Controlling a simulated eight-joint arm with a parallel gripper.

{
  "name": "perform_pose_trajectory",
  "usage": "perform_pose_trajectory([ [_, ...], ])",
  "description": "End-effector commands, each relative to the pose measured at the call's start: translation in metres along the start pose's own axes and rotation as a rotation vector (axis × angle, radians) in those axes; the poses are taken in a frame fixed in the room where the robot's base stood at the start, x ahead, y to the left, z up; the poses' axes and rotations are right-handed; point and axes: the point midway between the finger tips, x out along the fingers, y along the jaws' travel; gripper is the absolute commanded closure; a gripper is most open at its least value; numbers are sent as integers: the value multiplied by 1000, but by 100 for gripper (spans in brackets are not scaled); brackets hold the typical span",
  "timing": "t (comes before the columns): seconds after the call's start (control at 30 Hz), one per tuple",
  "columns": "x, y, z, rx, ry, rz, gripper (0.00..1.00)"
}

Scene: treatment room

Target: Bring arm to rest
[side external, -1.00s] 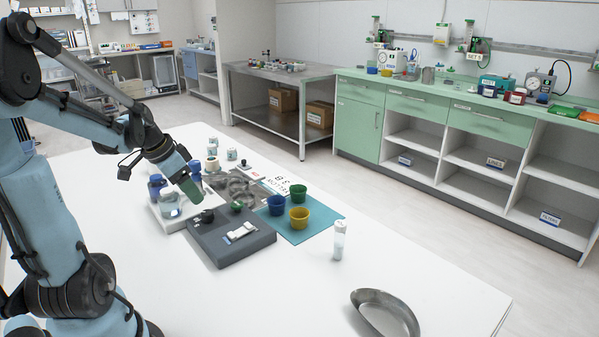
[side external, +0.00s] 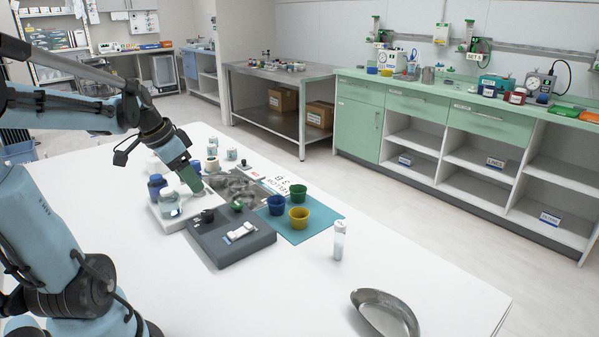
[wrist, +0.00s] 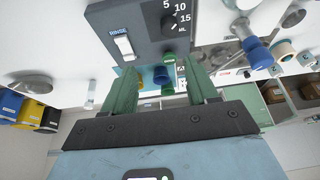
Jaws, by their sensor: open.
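The grey device (side external: 232,244), with a white switch and a dial, lies on the table below and to the right of the gripper. In the wrist view the device (wrist: 120,20) shows a RINSE label and dial numbers beyond the fingers.
Blue, green and yellow cups (side external: 299,218) stand on a teal mat (side external: 325,214). A vial (side external: 339,241) and a metal dish (side external: 385,312) stand farther right.

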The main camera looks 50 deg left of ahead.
Motion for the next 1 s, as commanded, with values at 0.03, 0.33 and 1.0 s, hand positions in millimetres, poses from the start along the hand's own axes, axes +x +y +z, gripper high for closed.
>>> perform_pose_trajectory([
  [0.03, 4, 18, -8, 13, -1, -2, 42],
  [0.33, 21, 126, -38, 16, 63, -44, 42],
  [1.0, 29, 236, -35, 1, 234, 13, 42],
])
